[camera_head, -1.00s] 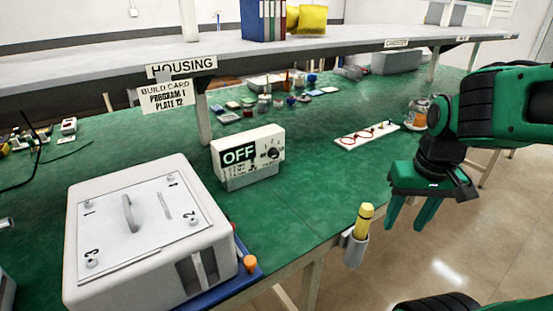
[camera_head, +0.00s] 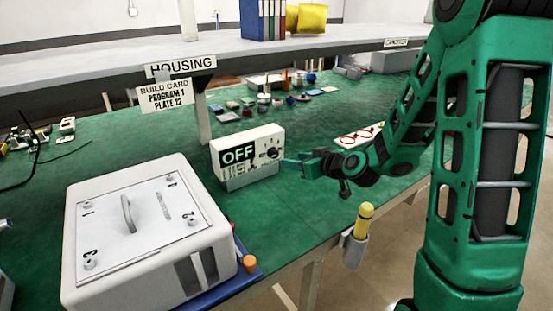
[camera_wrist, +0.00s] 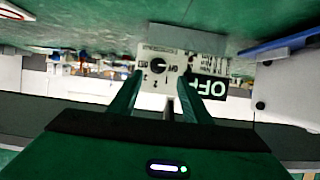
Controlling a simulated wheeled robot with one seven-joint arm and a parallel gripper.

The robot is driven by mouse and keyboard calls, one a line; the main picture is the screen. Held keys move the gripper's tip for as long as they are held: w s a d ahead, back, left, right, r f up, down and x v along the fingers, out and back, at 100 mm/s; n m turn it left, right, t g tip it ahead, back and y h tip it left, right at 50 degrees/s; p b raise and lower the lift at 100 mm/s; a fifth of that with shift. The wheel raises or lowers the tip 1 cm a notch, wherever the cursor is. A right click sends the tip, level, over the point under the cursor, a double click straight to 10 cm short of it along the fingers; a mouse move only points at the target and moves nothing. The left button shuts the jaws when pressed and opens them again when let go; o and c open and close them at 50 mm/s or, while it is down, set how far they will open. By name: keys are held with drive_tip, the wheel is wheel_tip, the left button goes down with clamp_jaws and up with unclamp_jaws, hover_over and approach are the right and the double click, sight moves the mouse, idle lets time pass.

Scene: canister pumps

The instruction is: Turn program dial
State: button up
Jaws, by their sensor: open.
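The program box (camera_head: 247,156) is a small white unit with a dark display reading OFF, standing on the green bench. Its black program dial (camera_head: 272,153) is on the right part of the front face. In the wrist view, which looks upside down, the dial (camera_wrist: 158,65) shows beyond my fingers, between their tips. My gripper (camera_head: 292,167) is just right of the box in the head view, pointing at its front. The fingers (camera_wrist: 155,85) are open and empty, and seem a little short of the dial; exact contact cannot be told.
A large white housing (camera_head: 150,230) with a handled plate stands at front left on a blue base. A yellow-capped tool (camera_head: 364,218) sits in a holder at the bench edge. Small parts (camera_head: 270,100) lie behind the box. A build card (camera_head: 165,96) reads program 1, plate 12.

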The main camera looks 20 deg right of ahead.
sight(275, 156)
drive_tip(key=x, duration=1.1)
drive_tip(key=shift+d+r, duration=0.1)
drive_tip(key=shift+d, duration=0.05)
